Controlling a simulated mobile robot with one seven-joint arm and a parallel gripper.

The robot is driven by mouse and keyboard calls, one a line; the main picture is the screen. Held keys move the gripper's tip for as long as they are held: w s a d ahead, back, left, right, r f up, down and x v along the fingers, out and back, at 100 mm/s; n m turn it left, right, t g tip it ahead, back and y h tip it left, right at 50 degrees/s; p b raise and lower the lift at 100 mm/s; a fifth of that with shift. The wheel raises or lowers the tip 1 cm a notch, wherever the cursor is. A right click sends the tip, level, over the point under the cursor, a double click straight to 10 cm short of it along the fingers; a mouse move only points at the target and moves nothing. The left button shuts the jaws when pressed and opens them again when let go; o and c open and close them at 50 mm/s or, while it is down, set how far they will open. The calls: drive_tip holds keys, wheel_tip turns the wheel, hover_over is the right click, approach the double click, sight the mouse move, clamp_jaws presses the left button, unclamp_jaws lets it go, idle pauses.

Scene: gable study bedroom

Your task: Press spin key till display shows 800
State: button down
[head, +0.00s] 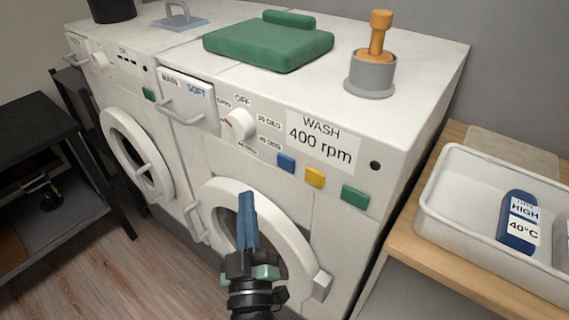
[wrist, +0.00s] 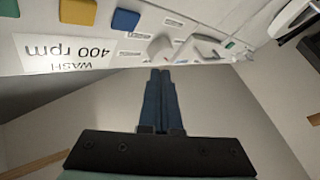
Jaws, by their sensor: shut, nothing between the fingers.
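The display (head: 320,142) on the right-hand washing machine's front reads "WASH 400 rpm"; it shows upside down in the wrist view (wrist: 65,55). Below it sit a blue key (head: 286,162), a yellow key (head: 315,177) and a green key (head: 355,196). I see no lettering on these keys, so I cannot tell which is the spin key. The wrist view also shows the blue key (wrist: 125,19) and yellow key (wrist: 78,11). My gripper (head: 247,195) is shut and empty, its blue fingers in front of the round door, below and left of the blue key, touching no key.
A white dial (head: 240,124) and the drawer handle (head: 182,112) stick out left of the display. The open-looking round door ring (head: 285,222) is behind my gripper. A white tray (head: 450,210) stands on a wooden counter at right. Floor is clear at lower left.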

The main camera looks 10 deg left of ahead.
sight(278, 160)
drive_tip(key=w+d+p, duration=0.3)
drive_tip(key=w+p, duration=0.3)
drive_tip(key=shift+w+d+p, duration=0.25)
drive_tip(key=shift+d+p, duration=0.1)
idle(2.0)
drive_tip(key=shift+w+d, duration=0.2)
drive_tip(key=shift+w, duration=0.2)
drive_tip(key=shift+w+d, duration=0.25)
drive_tip(key=shift+w, duration=0.05)
idle(0.5)
idle(0.3)
drive_tip(key=shift+s+a, duration=0.4)
drive_tip(key=shift+s, duration=0.3)
